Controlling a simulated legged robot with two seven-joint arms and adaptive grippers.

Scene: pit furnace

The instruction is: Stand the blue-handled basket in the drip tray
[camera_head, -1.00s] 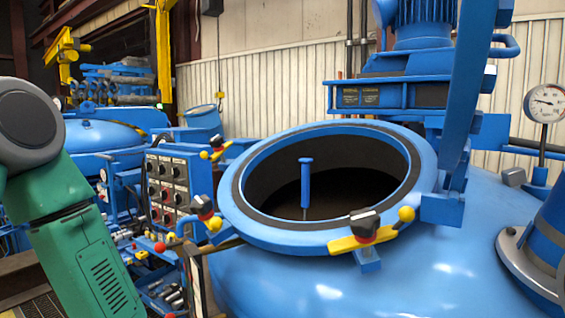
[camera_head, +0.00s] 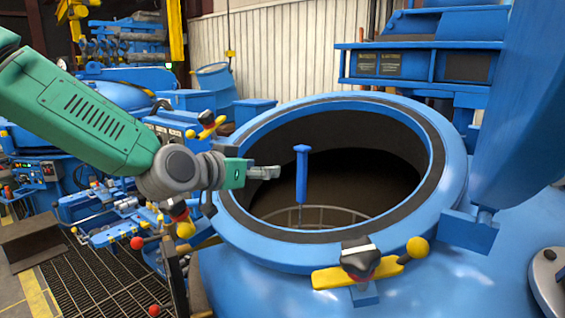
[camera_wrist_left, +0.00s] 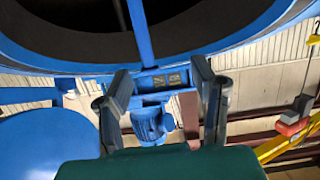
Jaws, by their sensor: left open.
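The blue handle (camera_head: 301,175) of the basket stands upright inside the open furnace mouth. Part of the basket's round wire rim (camera_head: 325,208) shows below it; the rest is hidden in the dark. My left gripper (camera_head: 266,172) reaches over the left of the furnace rim, open and empty, a little left of the handle. In the left wrist view, which looks upside down, the gripper (camera_wrist_left: 160,82) has its fingers spread, and the blue handle (camera_wrist_left: 140,30) lies beyond them, roughly in line with the gap. I cannot make out the drip tray. My right gripper is out of view.
The furnace's blue rim (camera_head: 450,185) surrounds the opening. Clamps with yellow levers, one at the front (camera_head: 365,268), stick out from it. A thick blue post (camera_head: 530,110) rises at the right. A control bench (camera_head: 110,225) and floor grating (camera_head: 90,285) lie left.

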